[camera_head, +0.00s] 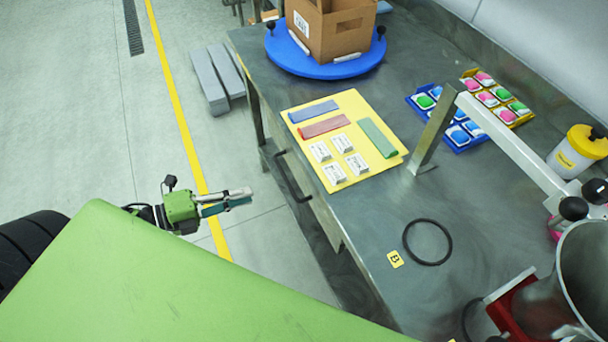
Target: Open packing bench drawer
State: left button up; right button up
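The packing bench (370,210) is a grey metal table running along the right half of the view. Its drawer handle (290,181) is a dark bar on the bench's left-facing side, below the top. The drawer looks closed, seen steeply from above. My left gripper (246,197) is left of the handle, over the floor and apart from the bench, with its fingers pointing right toward the handle. The fingers appear close together and nothing shows between them; from this angle I cannot tell if they are open. My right gripper does not show.
A yellow board (380,170) with coloured strips and white packs lies on the bench. A cardboard box (335,30) stands on a blue turntable (290,62). A black ring (449,247), tilted metal post (432,135) and steel drum (585,265) are farther right.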

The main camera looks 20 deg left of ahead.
aim_at(289, 184)
pick_arm(q)
jog(key=shift+p+x, duration=0.4)
jog(key=shift+x, duration=6.15)
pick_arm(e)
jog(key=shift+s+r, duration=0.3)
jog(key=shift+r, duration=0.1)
pick_arm(q)
grip_shut()
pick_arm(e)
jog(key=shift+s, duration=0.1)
pick_arm(q)
jog(key=shift+s, duration=0.1)
